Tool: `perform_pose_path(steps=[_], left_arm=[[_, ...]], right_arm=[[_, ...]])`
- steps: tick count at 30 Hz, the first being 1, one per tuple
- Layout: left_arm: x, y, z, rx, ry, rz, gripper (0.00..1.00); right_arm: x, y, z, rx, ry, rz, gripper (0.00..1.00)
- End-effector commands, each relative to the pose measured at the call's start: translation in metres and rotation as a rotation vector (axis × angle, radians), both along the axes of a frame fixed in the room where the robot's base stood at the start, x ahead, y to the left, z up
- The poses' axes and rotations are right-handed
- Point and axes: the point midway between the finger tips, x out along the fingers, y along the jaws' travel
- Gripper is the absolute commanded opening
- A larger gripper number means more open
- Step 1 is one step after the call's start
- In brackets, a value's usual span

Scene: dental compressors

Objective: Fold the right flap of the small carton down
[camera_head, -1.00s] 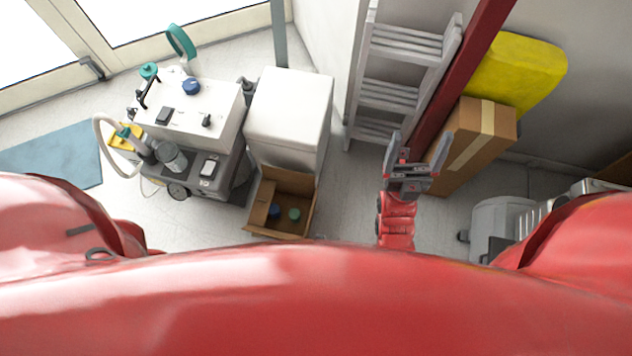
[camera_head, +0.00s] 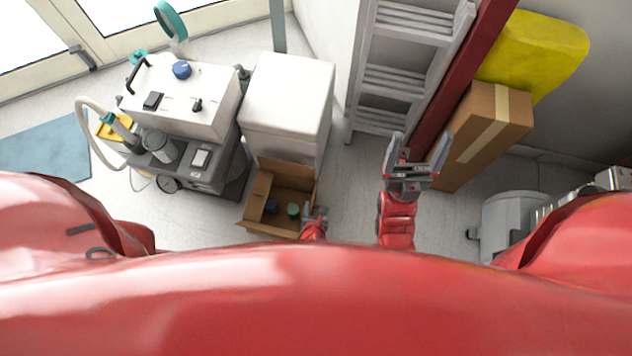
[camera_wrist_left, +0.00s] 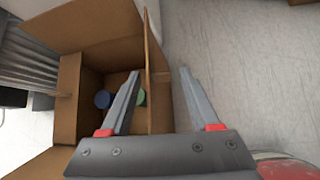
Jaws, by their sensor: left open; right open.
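The small brown carton (camera_head: 262,217) stands open on the floor, with a blue and a green round item inside. In the left wrist view, its right flap (camera_wrist_left: 153,70) stands up, seen nearly edge-on. My left gripper (camera_head: 316,211) is at the carton's right side. It is open, and in the wrist view its fingers (camera_wrist_left: 160,95) lie on either side of the flap, one over the carton's inside and one outside; contact cannot be told. The far flap (camera_wrist_left: 85,28) is raised. My right gripper (camera_head: 418,150) is open and empty, off to the right above the floor.
A white cabinet (camera_head: 288,100) stands right behind the carton. A wheeled compressor unit (camera_head: 185,110) is to the left. A ladder (camera_head: 395,75), a taped box (camera_head: 490,130) and a grey canister (camera_head: 508,220) are to the right. Floor between carton and box is clear.

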Motion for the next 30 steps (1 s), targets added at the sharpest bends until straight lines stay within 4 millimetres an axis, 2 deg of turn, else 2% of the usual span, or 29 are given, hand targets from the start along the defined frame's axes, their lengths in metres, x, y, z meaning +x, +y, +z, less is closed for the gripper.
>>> perform_pose_path(steps=[1, 4, 16, 17, 27, 30], left_arm=[[0.006, -0.002, -0.011, -0.002, -0.001, -0.002, 0.62], [0.014, -0.003, -0.017, -0.004, 0.0, -0.002, 0.62], [0.02, -0.002, -0.018, -0.003, 0.001, -0.001, 0.62], [0.02, -0.002, -0.018, -0.003, 0.001, -0.001, 0.59], [0.02, -0.002, -0.019, -0.004, 0.001, -0.001, 0.0], [0.02, -0.002, -0.019, -0.004, 0.001, -0.001, 0.0]], right_arm=[[0.0, 0.0, -0.013, 0.0, 0.0, 0.0, 0.85], [0.0, 0.0, -0.019, 0.0, 0.0, 0.0, 0.85], [0.0, 0.0, -0.022, 0.0, 0.0, 0.0, 0.85], [0.0, 0.0, -0.022, 0.0, 0.0, 0.0, 0.85], [0.0, 0.0, -0.022, 0.0, 0.0, 0.0, 0.85], [0.0, 0.0, -0.022, 0.0, 0.0, 0.0, 0.85]])
